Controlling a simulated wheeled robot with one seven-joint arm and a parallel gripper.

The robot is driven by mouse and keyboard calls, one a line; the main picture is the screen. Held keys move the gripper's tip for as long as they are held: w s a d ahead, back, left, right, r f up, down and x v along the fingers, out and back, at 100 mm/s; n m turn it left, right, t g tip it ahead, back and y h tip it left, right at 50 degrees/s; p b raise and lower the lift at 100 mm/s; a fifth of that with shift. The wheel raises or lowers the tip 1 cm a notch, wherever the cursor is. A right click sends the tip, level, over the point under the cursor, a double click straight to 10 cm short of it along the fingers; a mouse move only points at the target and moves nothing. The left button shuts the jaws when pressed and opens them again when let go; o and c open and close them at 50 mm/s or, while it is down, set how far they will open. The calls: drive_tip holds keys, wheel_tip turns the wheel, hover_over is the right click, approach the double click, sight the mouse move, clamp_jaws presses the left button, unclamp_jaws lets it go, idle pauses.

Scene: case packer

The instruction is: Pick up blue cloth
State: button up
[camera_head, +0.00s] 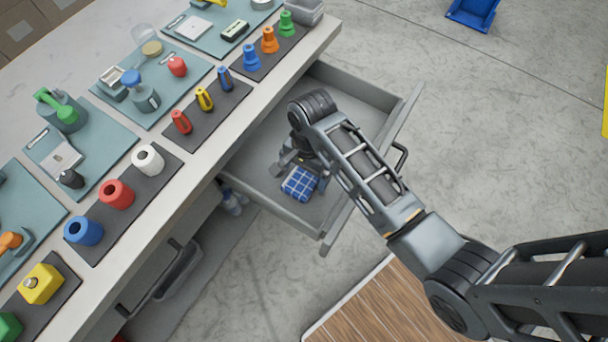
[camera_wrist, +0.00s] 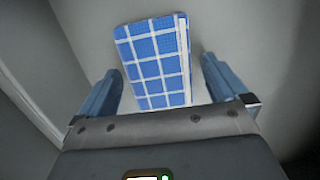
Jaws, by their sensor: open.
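The blue cloth (camera_head: 299,184) is folded, with a white grid pattern, and lies on the floor of an open grey drawer (camera_head: 322,209). My gripper (camera_head: 300,172) is down inside the drawer, right at the cloth. In the wrist view the cloth (camera_wrist: 154,62) lies ahead of and between the two open fingers of my gripper (camera_wrist: 160,82). The near end of the cloth reaches between the fingertips, with a gap on each side. I cannot tell the exact height of the fingers above the drawer floor.
The drawer's walls surround my gripper, and its front has a dark handle (camera_head: 401,157). The workbench (camera_head: 213,153) above carries mats with coloured bottles, rolls and tools. A wooden board (camera_head: 370,306) lies on the floor below. Open concrete floor is to the right.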

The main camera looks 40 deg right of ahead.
sight(304, 174)
drive_tip(key=c, duration=1.1)
wheel_tip(304, 174, up, 10)
drive_tip(key=o, duration=0.5)
drive_tip(key=c, duration=0.4)
drive_tip(key=shift+w, duration=0.1)
